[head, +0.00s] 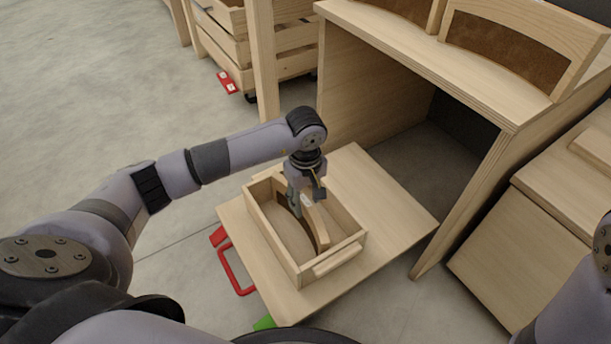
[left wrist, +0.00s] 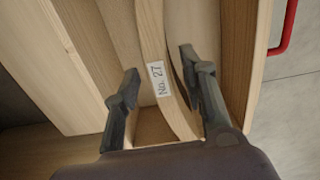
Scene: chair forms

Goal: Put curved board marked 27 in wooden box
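The curved board marked 27 (head: 316,224) is a pale wooden arc standing on edge inside the wooden box (head: 274,246). Its white "No. 27" label (left wrist: 157,79) faces the left wrist camera. My left gripper (head: 306,200) is down at the box, with its fingers on either side of the board. In the left wrist view the left gripper (left wrist: 160,80) is open, with gaps between both fingers and the board. The board's lower edge is hidden. My right gripper is not in view.
The box sits on a low wooden platform (head: 395,215) beside a wooden cabinet (head: 350,75). Curved-edged boards (head: 520,40) stand on top of the cabinet. A slatted crate (head: 225,40) is at the back. A red handle (head: 238,275) lies left of the platform. Open floor extends left.

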